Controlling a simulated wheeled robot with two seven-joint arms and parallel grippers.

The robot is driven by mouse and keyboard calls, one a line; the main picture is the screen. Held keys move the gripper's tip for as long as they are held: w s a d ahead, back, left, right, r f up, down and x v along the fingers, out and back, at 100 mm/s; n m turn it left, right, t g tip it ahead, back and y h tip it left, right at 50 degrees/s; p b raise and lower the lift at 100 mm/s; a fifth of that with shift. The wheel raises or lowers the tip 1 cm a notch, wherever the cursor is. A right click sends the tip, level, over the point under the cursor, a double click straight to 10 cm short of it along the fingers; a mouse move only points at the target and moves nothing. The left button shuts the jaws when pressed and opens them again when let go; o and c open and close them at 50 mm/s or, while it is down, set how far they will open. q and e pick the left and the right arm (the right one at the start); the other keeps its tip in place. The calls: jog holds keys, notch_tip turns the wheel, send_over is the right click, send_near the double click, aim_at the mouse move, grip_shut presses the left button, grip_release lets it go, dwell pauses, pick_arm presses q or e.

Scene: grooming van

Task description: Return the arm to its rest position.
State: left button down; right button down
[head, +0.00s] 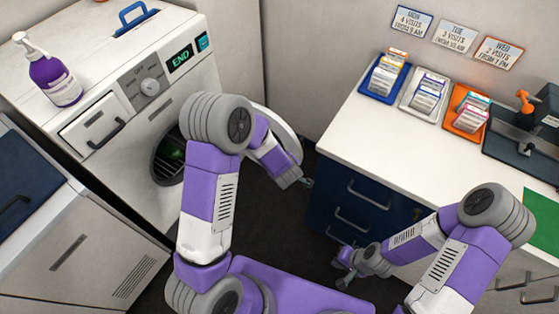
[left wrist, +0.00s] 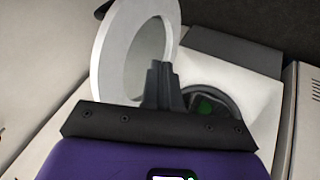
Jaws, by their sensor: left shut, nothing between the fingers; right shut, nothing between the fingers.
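My left arm comes up from the bottom of the head view and reaches toward the washer (head: 200,75). My left gripper (head: 306,183) is in front of the washer's open round door (head: 288,128), low beside the drawer unit. In the left wrist view its fingers (left wrist: 161,85) are together with nothing between them. They overlap the open door (left wrist: 103,60) and the front near the drum opening (left wrist: 208,104). My right gripper (head: 343,272) is low in front of the blue drawers, empty and shut; its fingertips are small in the picture.
A green item (head: 172,150) shows inside the drum. A purple pump bottle (head: 52,75) stands on the washer. The white counter (head: 400,150) at right holds a blue tray (head: 367,92), a white tray (head: 408,107) and an orange tray (head: 455,128) of cards. Dark floor lies between.

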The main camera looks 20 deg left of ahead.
pick_arm(q)
jog(key=shift+s+d+r, duration=0.15)
jog(key=shift+s+r, duration=0.15)
jog(key=shift+r, duration=0.15)
jog(key=shift+f, duration=0.1)
jog(key=s+d+f+m+g+h, duration=0.3)
jog(key=s+d+f+m, duration=0.1)
jog(key=s, duration=0.6)
jog(key=s+d+f+m+g+h, duration=0.3)
jog(key=s+f+m, duration=0.4)
jog(key=s, duration=0.4)
jog(key=shift+d+f+h, duration=0.4)
jog(key=shift+f+h, duration=0.2)
jog(key=shift+f, duration=0.2)
